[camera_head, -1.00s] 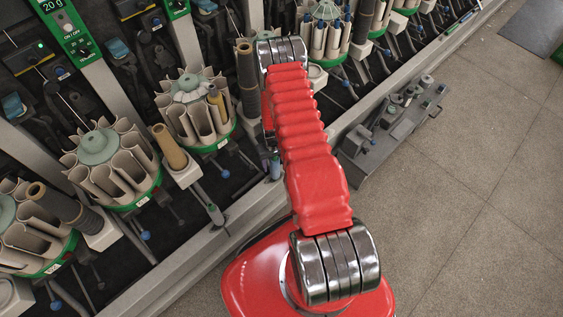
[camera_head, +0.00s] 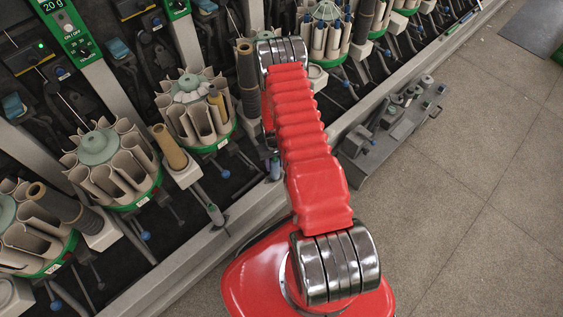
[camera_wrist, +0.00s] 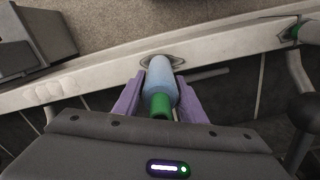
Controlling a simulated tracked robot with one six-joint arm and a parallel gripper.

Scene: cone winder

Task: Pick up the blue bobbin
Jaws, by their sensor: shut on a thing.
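The blue bobbin (camera_wrist: 160,78) is in the middle of the wrist view, a pale blue body with a green end (camera_wrist: 160,105) toward the camera. The two purple fingers of my gripper (camera_wrist: 155,92) lie along its left and right sides and are closed on it. The bobbin's far end is at an oval fitting (camera_wrist: 178,61) on the pale rail; whether it still touches the fitting cannot be told. In the head view my red arm hides most of the gripper.
The pale machine rail (camera_head: 232,232) runs diagonally beside my arm. Round magazines (camera_head: 108,168) holding pale cones stand to the left, with a tan tube (camera_head: 170,148) between them. A grey fixture (camera_head: 392,125) sits right of the rail. Open floor (camera_head: 480,220) lies to the right.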

